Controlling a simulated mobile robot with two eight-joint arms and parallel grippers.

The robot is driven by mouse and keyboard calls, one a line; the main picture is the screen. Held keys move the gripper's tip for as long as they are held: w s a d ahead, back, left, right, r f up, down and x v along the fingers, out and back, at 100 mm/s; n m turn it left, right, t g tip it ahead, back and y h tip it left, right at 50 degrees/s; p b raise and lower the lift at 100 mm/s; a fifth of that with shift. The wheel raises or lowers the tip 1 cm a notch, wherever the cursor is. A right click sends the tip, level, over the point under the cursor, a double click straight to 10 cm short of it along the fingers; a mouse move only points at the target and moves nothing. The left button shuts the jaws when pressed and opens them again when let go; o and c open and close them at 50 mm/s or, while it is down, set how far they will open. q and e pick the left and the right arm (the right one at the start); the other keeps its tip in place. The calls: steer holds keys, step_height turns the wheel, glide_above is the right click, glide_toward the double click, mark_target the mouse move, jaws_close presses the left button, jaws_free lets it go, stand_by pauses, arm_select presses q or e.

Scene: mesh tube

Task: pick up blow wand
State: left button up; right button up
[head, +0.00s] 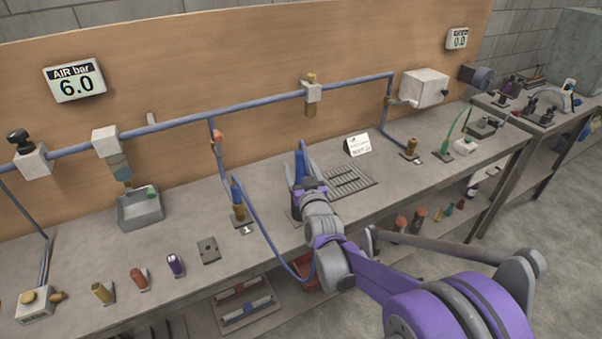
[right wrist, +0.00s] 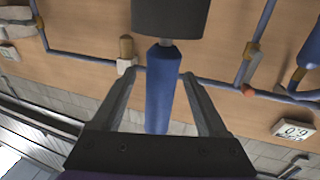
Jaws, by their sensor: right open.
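The blow wand (head: 299,166) looks like an upright blue cylinder near the middle of the bench in the head view, its lower part hidden by my right gripper. In the right wrist view the blue body of the wand (right wrist: 160,95) lies between the two fingers, with a dark grey block (right wrist: 167,18) at its end. My right gripper (right wrist: 163,70) is open, its fingers either side of the blue body with gaps visible. In the head view the right gripper (head: 308,188) is at the wand. My left gripper is not in view.
A slotted plate (head: 350,182) and a small sign (head: 357,144) are right of the wand. A blue hose (head: 262,228) and fitting stand (head: 239,212) are on its left. A blue pipe (head: 240,104) runs along the wooden back panel. Several coloured fittings line the bench front left.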

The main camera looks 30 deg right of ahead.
steer(key=shift+x, duration=1.25)
steer(key=shift+c, duration=1.1)
jaws_close()
